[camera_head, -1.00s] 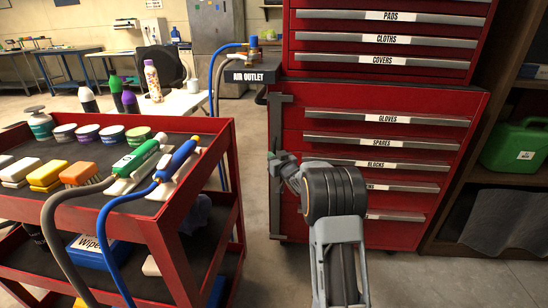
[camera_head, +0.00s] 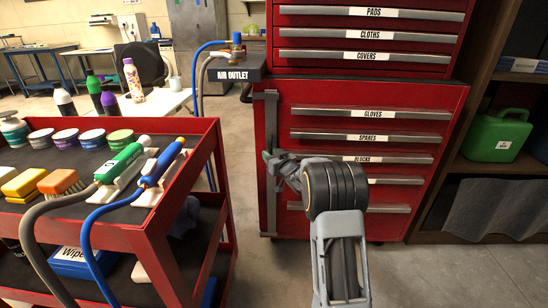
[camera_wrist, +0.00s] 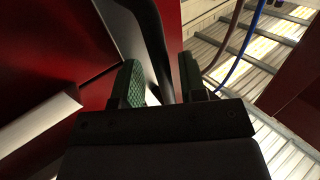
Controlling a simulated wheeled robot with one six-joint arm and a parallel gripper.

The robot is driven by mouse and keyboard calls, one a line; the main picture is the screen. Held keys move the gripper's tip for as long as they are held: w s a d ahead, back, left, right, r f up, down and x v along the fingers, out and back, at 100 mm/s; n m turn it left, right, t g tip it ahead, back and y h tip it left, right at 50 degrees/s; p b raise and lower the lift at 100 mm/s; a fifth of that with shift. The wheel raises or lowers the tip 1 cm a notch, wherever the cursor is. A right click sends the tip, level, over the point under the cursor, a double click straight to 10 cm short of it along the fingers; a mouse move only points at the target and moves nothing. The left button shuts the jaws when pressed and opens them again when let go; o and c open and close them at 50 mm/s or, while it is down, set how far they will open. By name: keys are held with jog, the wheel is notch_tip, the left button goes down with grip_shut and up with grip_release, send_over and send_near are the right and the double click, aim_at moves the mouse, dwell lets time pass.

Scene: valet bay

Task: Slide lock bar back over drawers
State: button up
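The lock bar (camera_head: 271,190) is a grey upright strip along the left edge of the lower red drawer cabinet (camera_head: 365,95). It stands left of the drawer fronts, such as the GLOVES drawer (camera_head: 335,112), and the drawer handles are clear of it. My gripper (camera_head: 268,160) is at the bar, about mid-height. In the wrist view my gripper (camera_wrist: 160,65) has its two green-padded fingers apart, with a dark curved handle (camera_wrist: 155,35) passing between them. A gap shows beside the right finger. I cannot tell whether the left finger touches the handle.
An AIR OUTLET shelf (camera_head: 235,75) with hoses juts out beside the cabinet. A wooden shelf with a green canister (camera_head: 497,138) is at the right. The floor at front right is clear.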

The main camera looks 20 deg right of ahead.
jog(key=s+d+p, duration=0.2)
jog(key=s+p, duration=0.1)
jog(key=s, duration=1)
jog(key=shift+s, duration=0.3)
jog(key=shift+d, duration=0.1)
jog(key=s+a+r+m+g+h+p, duration=0.1)
jog(key=s+a+r+g+h+p, duration=0.15)
jog(key=r+p, duration=0.7)
jog(key=s+a+r+m+g+h+p, duration=0.1)
jog(key=s+a+r+g+h+p, duration=0.15)
jog(key=r+p, duration=0.7)
jog(key=s+a+r+g+y+p, duration=0.1)
jog(key=s+a+r+g+p, duration=0.3)
jog(key=s, duration=0.6)
jog(key=s+a+r+g+y+p, duration=0.1)
jog(key=s+a+r+g+p, duration=0.4)
jog(key=s+r+p, duration=0.4)
notch_tip(320, 180, up, 2)
jog(key=shift+s+a+r, duration=0.15)
jog(key=shift+s+a, duration=0.1)
jog(key=shift+s, duration=0.4)
